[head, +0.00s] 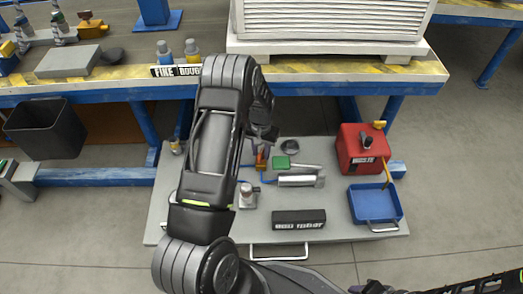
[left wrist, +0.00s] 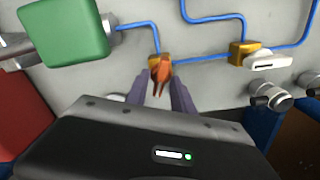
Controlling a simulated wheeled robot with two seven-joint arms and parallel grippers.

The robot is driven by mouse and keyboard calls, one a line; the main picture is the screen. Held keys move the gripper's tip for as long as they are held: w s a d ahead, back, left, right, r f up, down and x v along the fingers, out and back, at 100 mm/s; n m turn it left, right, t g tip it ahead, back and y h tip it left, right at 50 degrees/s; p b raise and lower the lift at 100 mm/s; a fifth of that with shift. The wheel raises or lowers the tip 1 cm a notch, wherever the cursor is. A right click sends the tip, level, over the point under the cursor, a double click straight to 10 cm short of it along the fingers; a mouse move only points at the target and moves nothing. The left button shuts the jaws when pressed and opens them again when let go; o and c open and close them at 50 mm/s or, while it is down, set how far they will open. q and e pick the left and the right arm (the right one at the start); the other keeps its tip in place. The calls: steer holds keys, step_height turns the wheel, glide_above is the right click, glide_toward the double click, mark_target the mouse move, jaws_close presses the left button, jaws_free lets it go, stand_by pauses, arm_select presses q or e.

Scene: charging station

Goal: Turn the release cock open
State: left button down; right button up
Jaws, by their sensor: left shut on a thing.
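The release cock is a small brass valve with an orange lever (left wrist: 160,72), set in a blue pipe line on a grey panel. In the head view its orange part (head: 261,160) shows just below my left gripper (head: 262,140). In the left wrist view the two fingers of my left gripper (left wrist: 161,92) stand on either side of the lever, shut on it. The lever's end lies between the fingers and points toward the gripper body. A dark part of my right arm shows at the bottom right of the head view; its fingers cannot be made out.
A second brass valve with a white lever (left wrist: 245,55) and a silver fitting (left wrist: 270,96) are close by. A green block (head: 282,162), silver cylinder (head: 298,181), black labelled block (head: 299,219), red box (head: 362,150) and blue tray (head: 375,204) stand on the panel. A workbench edge (head: 330,72) lies behind.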

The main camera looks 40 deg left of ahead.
mark_target(261, 152)
arm_select(q)
steer(key=shift+a+n+p, duration=0.1)
steer(key=shift+n+p, duration=0.25)
steer(key=shift+n, duration=1.85)
steer(key=c, duration=1.4)
jaws_free()
steer(key=shift+c, duration=0.2)
steer(key=shift+r+p, duration=1.35)
steer(key=shift+r, duration=2.55)
